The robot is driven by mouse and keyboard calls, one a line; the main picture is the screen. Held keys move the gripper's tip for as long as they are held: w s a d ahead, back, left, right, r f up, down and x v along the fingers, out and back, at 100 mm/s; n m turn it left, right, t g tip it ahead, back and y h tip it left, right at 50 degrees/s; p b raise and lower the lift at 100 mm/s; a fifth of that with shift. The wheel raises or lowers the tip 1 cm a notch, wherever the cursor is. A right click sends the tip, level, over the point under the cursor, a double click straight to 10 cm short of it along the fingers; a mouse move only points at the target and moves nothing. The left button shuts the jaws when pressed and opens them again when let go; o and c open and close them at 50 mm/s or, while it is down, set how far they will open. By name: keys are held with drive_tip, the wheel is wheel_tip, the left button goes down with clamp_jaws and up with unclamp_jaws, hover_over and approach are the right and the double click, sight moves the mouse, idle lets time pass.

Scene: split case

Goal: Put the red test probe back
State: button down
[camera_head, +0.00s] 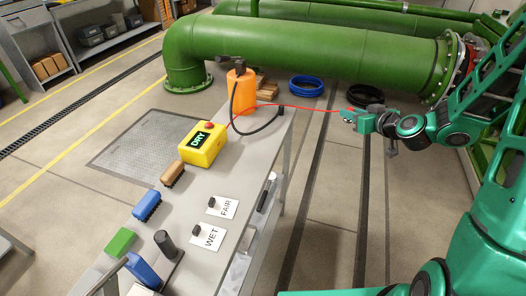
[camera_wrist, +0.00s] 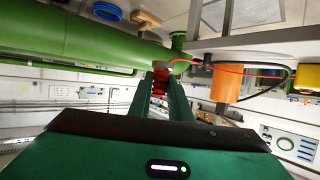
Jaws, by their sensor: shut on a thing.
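The red test probe (camera_wrist: 160,82) shows between the two fingers of my gripper (camera_wrist: 160,90) in the wrist view. My gripper (camera_head: 349,116) is shut on it, out past the right side of the bench, in the air. In the head view only a small red bit of the probe (camera_head: 348,110) shows; the rest is hidden by the fingers. A red cable (camera_head: 300,107) runs from my gripper back over the bench to the yellow meter (camera_head: 203,146). The meter has a red button on top and reads DRY.
The grey bench (camera_head: 196,201) bears an orange canister (camera_head: 241,90) with a black hose, brown and blue brushes, and cards reading FAIR (camera_head: 224,207) and WET (camera_head: 209,237). A large green pipe (camera_head: 310,50) runs behind. The floor between bench and arm is open.

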drive_tip(key=s+a+r+n+g+y, duration=0.1)
drive_tip(key=s+a+n+g+y, duration=0.35)
drive_tip(key=s+a, duration=0.6)
drive_tip(key=s+a+r+n+g+y, duration=0.2)
drive_tip(key=s+a+n+g+y, duration=0.3)
drive_tip(key=a, duration=1.1)
drive_tip(key=t, duration=0.1)
hover_over(262, 151)
drive_tip(key=shift+n+h, duration=0.45)
wheel_tip(262, 151, down, 7)
drive_tip(key=shift+s+r, duration=0.1)
drive_tip(key=shift+f, duration=2)
drive_tip(key=shift+f, duration=0.1)
drive_tip(key=c, duration=1.6)
unclamp_jaws()
drive_tip(key=shift+c, duration=0.2)
